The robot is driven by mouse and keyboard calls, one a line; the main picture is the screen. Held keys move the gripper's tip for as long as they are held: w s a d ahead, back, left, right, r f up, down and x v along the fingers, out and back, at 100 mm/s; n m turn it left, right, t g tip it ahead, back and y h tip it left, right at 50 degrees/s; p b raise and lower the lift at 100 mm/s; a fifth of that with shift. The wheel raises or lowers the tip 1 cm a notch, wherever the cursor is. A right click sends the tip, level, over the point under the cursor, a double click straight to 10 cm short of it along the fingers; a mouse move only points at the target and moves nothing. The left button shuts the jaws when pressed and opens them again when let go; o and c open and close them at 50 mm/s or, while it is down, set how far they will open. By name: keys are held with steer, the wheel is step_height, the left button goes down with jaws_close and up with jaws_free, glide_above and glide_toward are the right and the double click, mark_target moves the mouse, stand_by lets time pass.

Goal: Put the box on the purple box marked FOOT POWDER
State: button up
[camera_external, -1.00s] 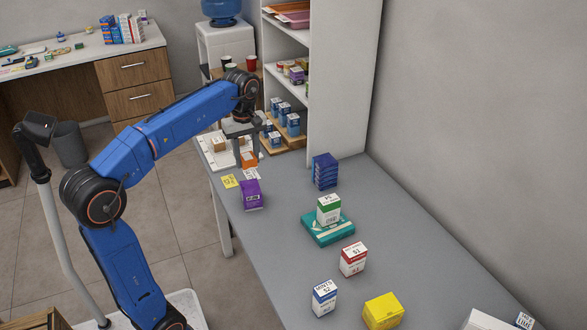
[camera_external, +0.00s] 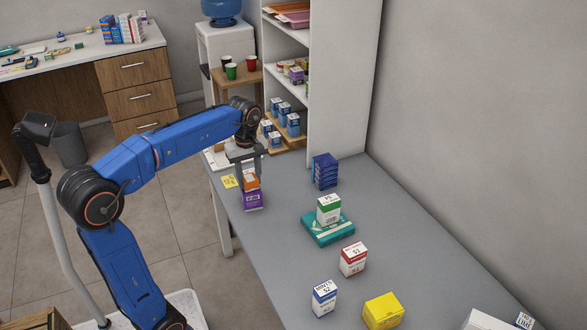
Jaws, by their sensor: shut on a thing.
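My gripper (camera_external: 249,174) is shut on a small orange and white box (camera_external: 250,184). The orange box is upright, directly over the purple box (camera_external: 253,202), and covers most of its top in this view. I cannot tell whether the two boxes touch or a small gap is left. The purple box stands on the grey counter near its left edge; its lettering is too small to read.
A yellow card (camera_external: 229,181) lies left of the purple box. A dark blue stack (camera_external: 325,171) stands to the right. A green-and-white box (camera_external: 328,209) sits on a teal box (camera_external: 329,231). Red-and-white (camera_external: 353,260), blue-and-white (camera_external: 325,298) and yellow (camera_external: 383,312) boxes stand nearer.

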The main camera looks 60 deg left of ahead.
mark_target(249, 178)
steer(key=shift+f, duration=0.15)
steer(key=o, duration=1.1)
step_height(249, 178, up, 12)
steer(key=s+d+f+m+t, duration=0.1)
steer(key=s+d+f+m, duration=0.5)
steer(key=f, duration=0.3)
steer(key=s+d+f+m+t, duration=0.2)
steer(key=s+d+f+m, duration=0.4)
steer(key=f, duration=0.3)
steer(key=s+d+f+m+t, duration=0.1)
steer(key=s+d+f+m, duration=0.5)
steer(key=s+d+f, duration=0.2)
steer(key=shift+s+f+t, duration=0.25)
steer(key=shift+f+t, duration=0.15)
steer(key=shift+f, duration=0.05)
